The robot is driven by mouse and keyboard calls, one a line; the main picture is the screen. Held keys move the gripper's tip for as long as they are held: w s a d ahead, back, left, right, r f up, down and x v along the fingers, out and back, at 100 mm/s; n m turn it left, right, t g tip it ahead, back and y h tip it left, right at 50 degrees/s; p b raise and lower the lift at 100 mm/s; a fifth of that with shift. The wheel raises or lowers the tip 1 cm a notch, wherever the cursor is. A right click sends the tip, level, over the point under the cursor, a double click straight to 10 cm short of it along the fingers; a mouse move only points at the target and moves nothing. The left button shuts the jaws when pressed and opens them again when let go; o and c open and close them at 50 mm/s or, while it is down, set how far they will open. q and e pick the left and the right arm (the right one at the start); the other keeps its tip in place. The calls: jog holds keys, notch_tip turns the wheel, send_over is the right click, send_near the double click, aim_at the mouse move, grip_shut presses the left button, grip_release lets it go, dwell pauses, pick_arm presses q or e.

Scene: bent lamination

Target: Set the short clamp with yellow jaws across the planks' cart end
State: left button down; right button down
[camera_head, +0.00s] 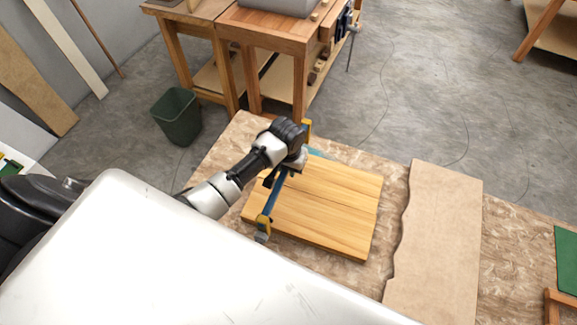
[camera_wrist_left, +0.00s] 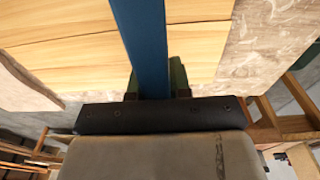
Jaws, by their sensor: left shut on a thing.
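The planks (camera_head: 330,208) lie side by side as a flat yellow-wood panel on the particle-board bench top; they also show in the left wrist view (camera_wrist_left: 60,55). The short clamp (camera_head: 276,197) has a blue bar and yellow jaws, one at the far edge (camera_head: 307,128) and one at the near edge (camera_head: 263,221). It spans the panel's left end. My left gripper (camera_head: 283,172) is shut on the blue bar, which also shows in the left wrist view (camera_wrist_left: 143,45). The gripper hides part of the bar. I cannot tell whether the jaws touch the wood. My right gripper is not in view.
A pale board with a wavy edge (camera_head: 435,240) lies right of the planks on the bench top (camera_head: 510,255). A green mat (camera_head: 567,260) is at the far right. A dark green bin (camera_head: 177,117) and wooden workbenches (camera_head: 270,30) stand beyond the bench.

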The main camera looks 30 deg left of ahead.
pick_arm(q)
jog(key=shift+f+b, duration=0.85)
jog(key=shift+f, duration=1.35)
